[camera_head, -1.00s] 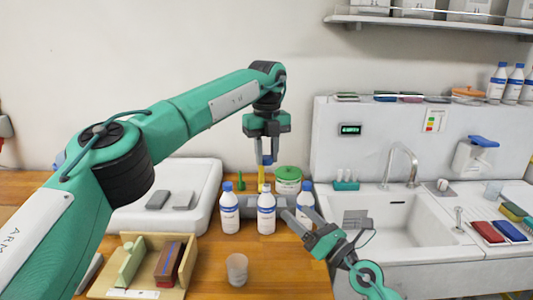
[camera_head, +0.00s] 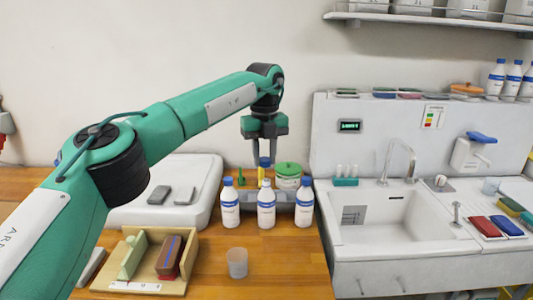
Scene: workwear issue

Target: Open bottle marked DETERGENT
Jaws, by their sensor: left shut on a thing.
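Three white bottles with blue label bands stand upright in a row on the wooden counter: a left one (camera_head: 229,207), a middle one (camera_head: 266,208) and a right one (camera_head: 304,208). The left and right bottles wear blue caps; the middle one's top looks pale and uncapped. The label words are too small to read. My left gripper (camera_head: 265,155) points down above and slightly behind the middle bottle. It is shut on a small blue cap (camera_head: 265,162), apart from the bottle. My right gripper is out of view.
A grey rack (camera_head: 287,221) and a green-lidded tub (camera_head: 288,171) stand behind the bottles. A clear cup (camera_head: 237,263) stands in front. A wooden tray (camera_head: 181,286) with brushes or blocks is at left, a sink (camera_head: 385,225) at right. The counter's front right is clear.

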